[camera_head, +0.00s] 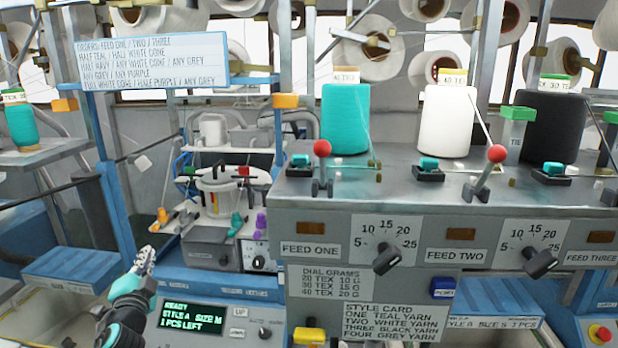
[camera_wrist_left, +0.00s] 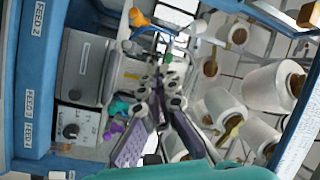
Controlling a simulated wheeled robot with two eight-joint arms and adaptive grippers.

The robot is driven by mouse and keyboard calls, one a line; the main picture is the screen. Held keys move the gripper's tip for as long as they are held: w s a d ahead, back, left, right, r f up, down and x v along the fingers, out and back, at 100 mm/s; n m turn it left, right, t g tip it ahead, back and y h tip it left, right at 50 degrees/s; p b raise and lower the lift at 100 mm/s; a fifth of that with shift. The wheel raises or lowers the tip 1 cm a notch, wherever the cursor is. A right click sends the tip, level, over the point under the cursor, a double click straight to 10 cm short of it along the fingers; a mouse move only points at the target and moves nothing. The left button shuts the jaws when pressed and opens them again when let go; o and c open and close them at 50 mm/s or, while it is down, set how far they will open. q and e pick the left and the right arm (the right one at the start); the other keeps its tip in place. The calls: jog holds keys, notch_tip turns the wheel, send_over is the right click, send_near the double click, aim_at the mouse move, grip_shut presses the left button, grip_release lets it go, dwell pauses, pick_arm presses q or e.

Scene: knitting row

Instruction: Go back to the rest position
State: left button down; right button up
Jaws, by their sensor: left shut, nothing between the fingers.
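My left gripper (camera_head: 146,258) is at the lower left of the head view, raised in front of the blue machine frame, left of the grey control box. Its fingers are together and hold nothing. It also shows in the left wrist view (camera_wrist_left: 162,52), with its finger links in the middle and tips pointing up the picture. My right gripper is not in view. A teal cone (camera_head: 345,120), a white cone (camera_head: 447,122) and a black cone (camera_head: 552,126) stand upright on the grey feed unit (camera_head: 480,215).
A red-knobbed lever (camera_head: 322,160) and another (camera_head: 486,172) stick up from the feed unit. The display panel (camera_head: 205,318) reading READY is right of my left gripper. A small grey box (camera_head: 210,250) and a teal spool (camera_head: 20,125) stand farther back.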

pick_arm(q)
jog(key=s+d+f+n+g+h+b, duration=0.2)
jog(key=s+d+f+n+g+b, duration=0.1)
jog(key=s+d+f, duration=0.8)
jog(key=s+d+f+n+g+h+b, duration=0.3)
jog(key=s+d+f+n+g, duration=0.2)
jog(key=s+d+f+g, duration=0.3)
jog(key=s+d+f, duration=0.3)
jog(key=s+f, duration=0.4)
jog(key=f, duration=0.2)
jog(key=shift+s+n, duration=0.3)
jog(key=shift+s, duration=0.1)
